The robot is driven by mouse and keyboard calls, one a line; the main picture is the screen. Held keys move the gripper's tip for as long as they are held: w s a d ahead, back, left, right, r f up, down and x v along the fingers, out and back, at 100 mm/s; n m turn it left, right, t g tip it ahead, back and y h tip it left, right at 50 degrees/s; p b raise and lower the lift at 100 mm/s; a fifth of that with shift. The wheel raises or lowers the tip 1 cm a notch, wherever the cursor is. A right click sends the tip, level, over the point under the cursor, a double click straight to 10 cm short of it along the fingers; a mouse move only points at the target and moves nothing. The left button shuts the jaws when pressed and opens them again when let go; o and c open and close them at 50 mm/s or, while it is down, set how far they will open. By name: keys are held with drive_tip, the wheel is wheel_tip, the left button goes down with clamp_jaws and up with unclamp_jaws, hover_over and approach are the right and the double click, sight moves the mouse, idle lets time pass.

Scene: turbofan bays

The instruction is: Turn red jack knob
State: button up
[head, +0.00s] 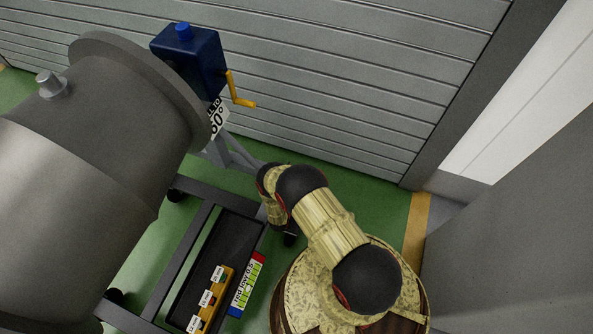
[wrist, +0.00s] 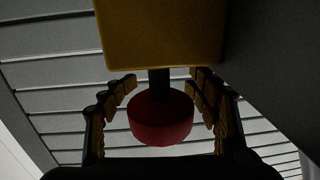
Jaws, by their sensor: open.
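The red jack knob (wrist: 160,117) is a short round disc in the wrist view, on a dark stem below a yellow block (wrist: 160,35). My gripper (wrist: 165,90) is open, with one finger on each side of the knob and stem. Gaps show between the fingers and the knob, so it does not look held. In the head view my arm reaches down toward the stand, and its end is mostly hidden behind the arm links. The red knob cannot be seen in the head view.
A large grey engine casing (head: 85,170) fills the left of the head view on a dark stand. A blue box (head: 188,60) with a yellow crank (head: 237,92) is behind it. A black tray (head: 225,245) holds labelled yellow items (head: 212,298). Green floor is open near the shutter.

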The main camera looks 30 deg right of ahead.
drive_tip(key=shift+a, duration=0.1)
drive_tip(key=v, duration=1.2)
